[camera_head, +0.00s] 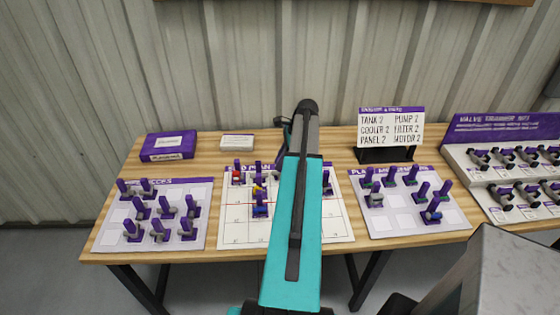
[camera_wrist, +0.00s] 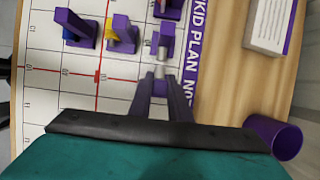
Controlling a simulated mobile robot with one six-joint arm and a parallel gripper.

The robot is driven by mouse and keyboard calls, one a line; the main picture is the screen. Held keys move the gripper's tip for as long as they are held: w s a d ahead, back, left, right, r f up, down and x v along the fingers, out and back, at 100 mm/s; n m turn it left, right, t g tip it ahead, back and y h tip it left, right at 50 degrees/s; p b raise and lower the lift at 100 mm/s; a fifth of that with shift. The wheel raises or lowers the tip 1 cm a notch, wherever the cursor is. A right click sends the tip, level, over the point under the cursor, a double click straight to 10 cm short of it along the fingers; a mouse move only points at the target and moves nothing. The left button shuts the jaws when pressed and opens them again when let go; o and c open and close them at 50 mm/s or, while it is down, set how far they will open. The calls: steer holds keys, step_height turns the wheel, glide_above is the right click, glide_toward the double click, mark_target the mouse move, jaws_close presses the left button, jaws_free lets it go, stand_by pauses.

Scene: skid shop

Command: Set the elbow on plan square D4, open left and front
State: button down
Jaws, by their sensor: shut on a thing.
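The skid plan (camera_head: 235,228) is a white gridded sheet at the middle of the table, and its titled edge (camera_wrist: 189,75) shows in the wrist view. My gripper (camera_wrist: 160,90) is shut on a purple and grey piece (camera_wrist: 160,77), seemingly the elbow, over the plan near its titled edge. The piece's open ends are hard to make out. Just ahead stands a purple piece with a grey pipe (camera_wrist: 162,42). Beside it are a purple piece with yellow (camera_wrist: 122,37) and one with blue (camera_wrist: 75,28). In the head view my arm hides the gripper and part of the plan.
A left board (camera_head: 113,228) holds several purple and grey pieces. A right board (camera_head: 387,222) holds several models. A purple box (camera_head: 168,146), a white box (camera_head: 238,142), a count sign (camera_head: 390,127) and a valve rack (camera_head: 500,170) stand around. A purple cylinder (camera_wrist: 273,138) is near my gripper.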

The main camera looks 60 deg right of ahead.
steer(key=shift+f, duration=0.45)
stand_by(0.5)
steer(key=c, duration=1.6)
jaws_free()
steer(key=shift+o, duration=0.2)
steer(key=shift+r+p, duration=0.5)
steer(key=shift+r, duration=0.2)
steer(key=shift+r+p, duration=2.35)
steer(key=shift+r, duration=1.05)
